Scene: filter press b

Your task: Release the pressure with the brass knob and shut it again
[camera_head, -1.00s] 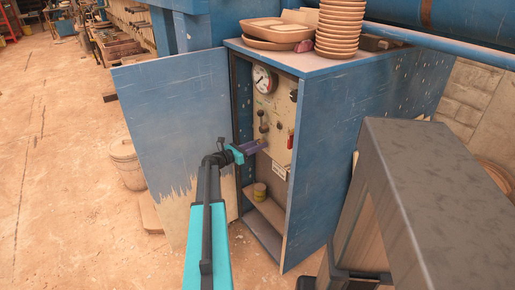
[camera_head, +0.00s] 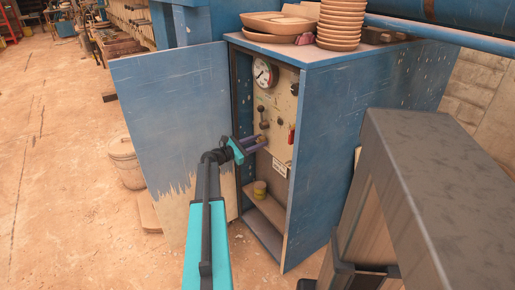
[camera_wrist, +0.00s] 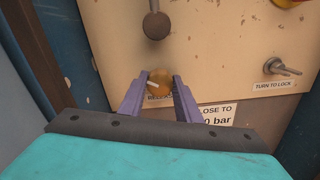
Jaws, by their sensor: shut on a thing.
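The brass knob (camera_wrist: 159,83) sits low on the cream panel (camera_wrist: 215,50) in the wrist view, with a pale mark on its face. My gripper (camera_wrist: 159,88) has its two purple fingers on either side of the knob and is shut on it. In the head view my gripper (camera_head: 262,142) reaches into the open blue cabinet at the panel, and the knob (camera_head: 263,137) shows small at the fingertips. A round pressure gauge (camera_head: 265,72) is high on the panel; its reading is too small to tell. A label under the knob is partly hidden by the fingers.
A dark ball-ended lever (camera_wrist: 156,24) is just above the knob. A metal toggle (camera_wrist: 284,68) labelled "TURN TO LOCK" is at right. The open cabinet door (camera_head: 175,115) stands left of my arm. Stacked clay dishes (camera_head: 340,25) are on top.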

